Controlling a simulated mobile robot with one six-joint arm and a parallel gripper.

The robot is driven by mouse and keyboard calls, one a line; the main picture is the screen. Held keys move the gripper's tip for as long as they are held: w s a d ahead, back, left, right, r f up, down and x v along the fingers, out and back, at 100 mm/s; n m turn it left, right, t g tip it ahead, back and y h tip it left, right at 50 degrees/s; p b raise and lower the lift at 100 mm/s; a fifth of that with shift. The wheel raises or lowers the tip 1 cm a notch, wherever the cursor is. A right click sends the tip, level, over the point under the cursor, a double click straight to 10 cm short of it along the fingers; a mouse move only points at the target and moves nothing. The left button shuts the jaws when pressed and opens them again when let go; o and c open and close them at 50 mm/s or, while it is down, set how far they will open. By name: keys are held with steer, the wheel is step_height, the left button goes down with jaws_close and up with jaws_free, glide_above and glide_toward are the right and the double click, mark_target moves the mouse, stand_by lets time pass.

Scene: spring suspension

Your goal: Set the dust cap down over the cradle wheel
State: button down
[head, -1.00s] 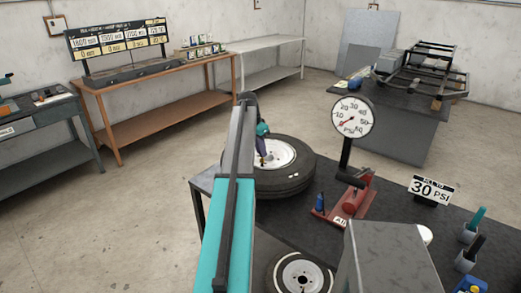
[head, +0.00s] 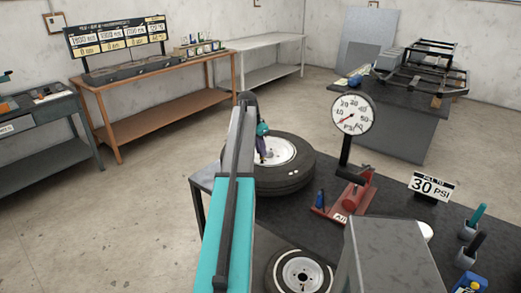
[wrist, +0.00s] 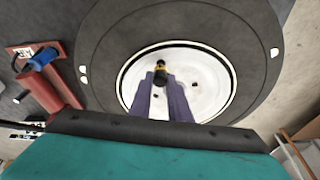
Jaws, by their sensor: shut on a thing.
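A large black tyre (head: 286,180) with a white wheel disc (head: 283,153) lies flat on the dark bench. The same wheel fills much of the wrist view, with its white disc (wrist: 210,95) facing me. My gripper (wrist: 161,82) is over the disc with its purple fingers shut on a small black and yellow piece, which I take as the dust cap (wrist: 160,68). I cannot tell whether the cap touches the disc. In the head view my gripper (head: 263,156) is partly hidden by my arm. A smaller wheel (head: 301,275) lies nearer the front.
A pressure gauge (head: 352,114) stands on a post right of the large wheel, beside a red tool (head: 346,204). A "30 PSI" sign (head: 432,187) and holders with handled tools (head: 470,224) stand at right. A grey box (head: 392,258) is at the front.

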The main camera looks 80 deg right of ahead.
steer(key=c, duration=1.6)
jaws_free()
steer(key=shift+f, duration=0.1)
steer(key=shift+r+p, duration=1.65)
steer(key=shift+r, duration=1.9)
